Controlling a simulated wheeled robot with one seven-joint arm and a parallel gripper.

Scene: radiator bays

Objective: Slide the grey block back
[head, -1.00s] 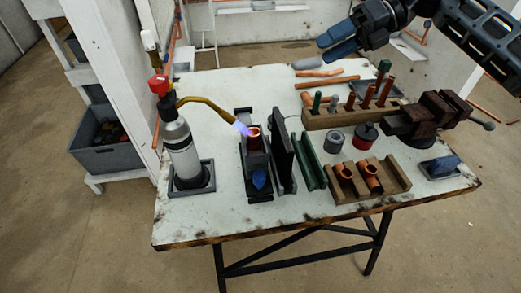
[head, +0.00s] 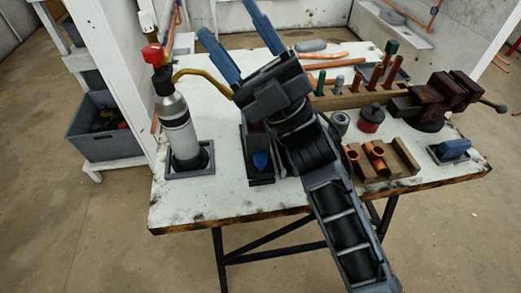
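A dark grey fixture (head: 262,181) stands near the front of the bench, just right of the gas torch. Its lower front end and a blue piece (head: 260,161) on it show. My arm hides its upper part, so I cannot make out a separate grey block there. My gripper (head: 227,18) is open with two blue fingers spread apart. It points toward the back left, above the bench. Nothing shows between the fingers.
The torch bottle (head: 178,125) stands left with its brass tube (head: 205,76) reaching behind my gripper; any flame is hidden. A wooden rack (head: 350,98), a vise (head: 440,98) and a wooden cradle (head: 400,165) with copper fittings fill the right side.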

